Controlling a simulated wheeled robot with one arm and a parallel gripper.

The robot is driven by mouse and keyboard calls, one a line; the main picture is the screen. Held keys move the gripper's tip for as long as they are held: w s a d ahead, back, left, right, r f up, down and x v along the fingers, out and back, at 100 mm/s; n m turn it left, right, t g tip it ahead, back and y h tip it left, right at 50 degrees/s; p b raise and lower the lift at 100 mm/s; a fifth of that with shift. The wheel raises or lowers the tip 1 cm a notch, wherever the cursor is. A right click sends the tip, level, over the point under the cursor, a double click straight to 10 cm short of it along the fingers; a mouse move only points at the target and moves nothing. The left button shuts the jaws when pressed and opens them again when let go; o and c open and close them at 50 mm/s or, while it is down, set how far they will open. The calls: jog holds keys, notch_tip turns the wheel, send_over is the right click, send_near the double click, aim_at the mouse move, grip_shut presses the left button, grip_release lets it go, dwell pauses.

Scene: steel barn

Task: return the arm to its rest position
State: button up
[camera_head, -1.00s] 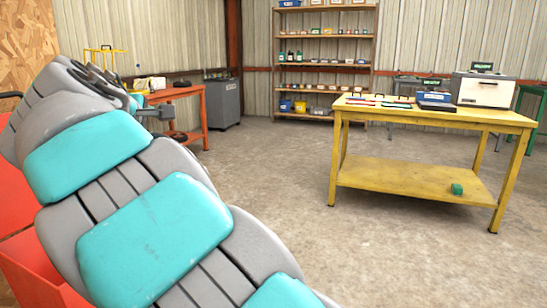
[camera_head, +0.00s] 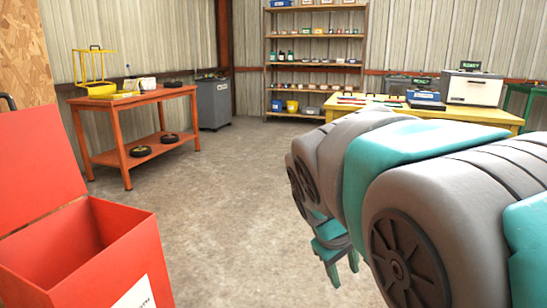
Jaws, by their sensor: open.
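My arm (camera_head: 400,165), grey and teal, reaches in from the right side of the picture and is folded. My gripper (camera_head: 343,272) hangs at its near left end, with teal fingers pointing down over the bare concrete floor. The fingers are apart and nothing shows between them. The gripper is clear of the tables and of the red bin.
An open red bin (camera_head: 150,240) stands at the near left. An orange table (camera_head: 178,93) with a yellow rack (camera_head: 93,72) stands behind it. Shelves (camera_head: 315,66) line the back wall. The middle floor is clear.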

jog(key=s+f+m+g+y, duration=0.1)
jog(key=s+f, duration=0.3)
jog(key=s, duration=0.4)
jog(key=s+d+f+m+g+y, duration=0.1)
jog(key=s+f+m+g, duration=0.1)
jog(key=s+f, duration=0.2)
jog(key=s+f+m+g+y, duration=0.1)
jog(key=s+f, duration=0.3)
jog(key=s, duration=0.7)
jog(key=shift+s+d+m+g, duration=0.35)
jog(key=shift+m+g, duration=0.15)
jog(key=shift+m, duration=0.3)
